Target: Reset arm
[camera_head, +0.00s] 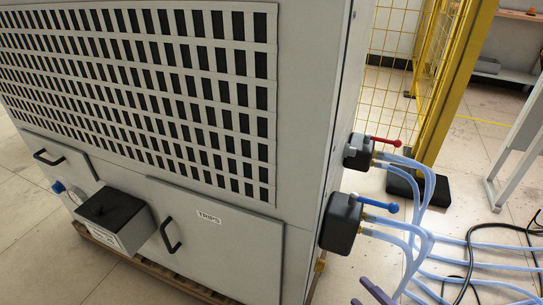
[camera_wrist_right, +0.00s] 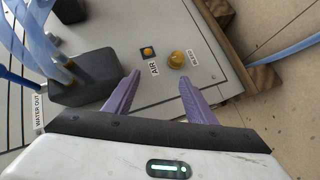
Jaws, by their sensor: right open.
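My right gripper (camera_head: 362,291) shows at the bottom edge of the head view, right of the cabinet, with only parts of its purple fingers in sight. In the right wrist view its two fingers (camera_wrist_right: 160,80) are spread apart with nothing between them. They point at the cabinet's side panel (camera_wrist_right: 198,35), near a brass fitting (camera_wrist_right: 178,60) beside an "AIR" label. I cannot tell whether the fingers touch the panel. My left gripper is in neither view.
The grey vented cabinet (camera_head: 255,210) fills the left and middle. Red (camera_head: 386,141) and blue (camera_head: 381,204) valve handles stick out from its right side. Pale blue hoses (camera_head: 425,240) and a black cable run across the floor. A yellow fence post (camera_head: 446,90) stands behind.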

